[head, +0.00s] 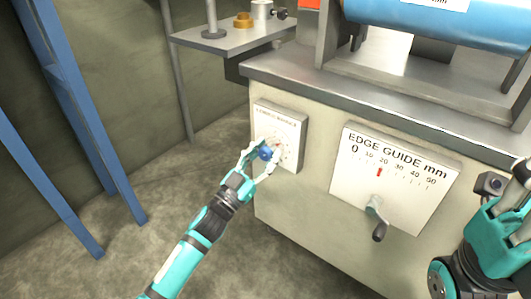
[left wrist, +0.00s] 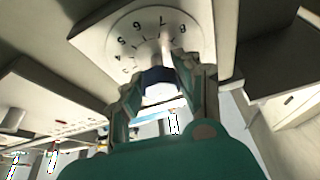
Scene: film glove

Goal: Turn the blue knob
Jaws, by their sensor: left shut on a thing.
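The blue knob (head: 265,154) sits on a white dial plate (head: 290,121) on the front of the machine cabinet. My left gripper (head: 262,160) is at the dial with its fingers on both sides of the knob, shut on it. In the left wrist view the knob (left wrist: 160,76) shows dark blue between the two fingers, partly hidden by them. The dial face (left wrist: 150,27) behind it carries numbers; 5, 6, 7 and 8 can be read. A light pointer lies close to the 7.
An edge guide panel (head: 393,178) with a red marker and a small crank (head: 378,222) is right of the dial. A blue roller (head: 440,22) lies on top of the machine. A blue frame (head: 62,90) stands at left. The floor between is clear.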

